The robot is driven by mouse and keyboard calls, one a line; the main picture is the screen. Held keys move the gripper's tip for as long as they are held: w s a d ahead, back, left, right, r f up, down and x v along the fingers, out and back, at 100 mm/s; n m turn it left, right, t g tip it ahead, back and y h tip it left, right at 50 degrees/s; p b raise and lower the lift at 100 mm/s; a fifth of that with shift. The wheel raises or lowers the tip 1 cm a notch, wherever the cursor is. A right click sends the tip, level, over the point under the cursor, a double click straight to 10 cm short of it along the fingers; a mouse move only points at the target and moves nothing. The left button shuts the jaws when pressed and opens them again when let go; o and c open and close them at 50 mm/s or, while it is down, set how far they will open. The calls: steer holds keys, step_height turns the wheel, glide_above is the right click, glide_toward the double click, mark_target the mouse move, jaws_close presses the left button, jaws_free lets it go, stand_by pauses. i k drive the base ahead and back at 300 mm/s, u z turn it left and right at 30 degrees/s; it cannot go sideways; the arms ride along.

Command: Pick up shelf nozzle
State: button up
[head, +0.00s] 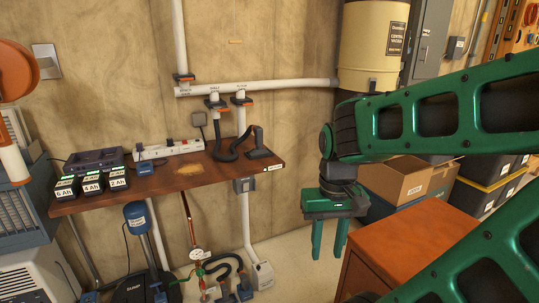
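The shelf nozzle (258,146) is a dark handheld piece standing at the right end of the wooden wall shelf. A black hose (225,152) curves beside it, below a port on the white pipe that seems labelled SHELF. My green gripper (329,250) hangs to the right of the shelf, fingers pointing down and spread apart, with nothing between them. It is clear of the nozzle.
The wooden shelf (190,174) also bears several battery packs (91,187) and a white power strip (168,149). White pipes (265,86) run above it. A reddish-brown cabinet (405,245) and a cardboard box (408,180) stand at the right.

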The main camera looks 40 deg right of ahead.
mark_target(258, 130)
steer(key=k, duration=0.35)
steer(key=u, duration=0.05)
steer(key=i, duration=1.15)
steer(key=z, duration=0.7)
steer(key=i, duration=0.5)
steer(key=z, duration=0.3)
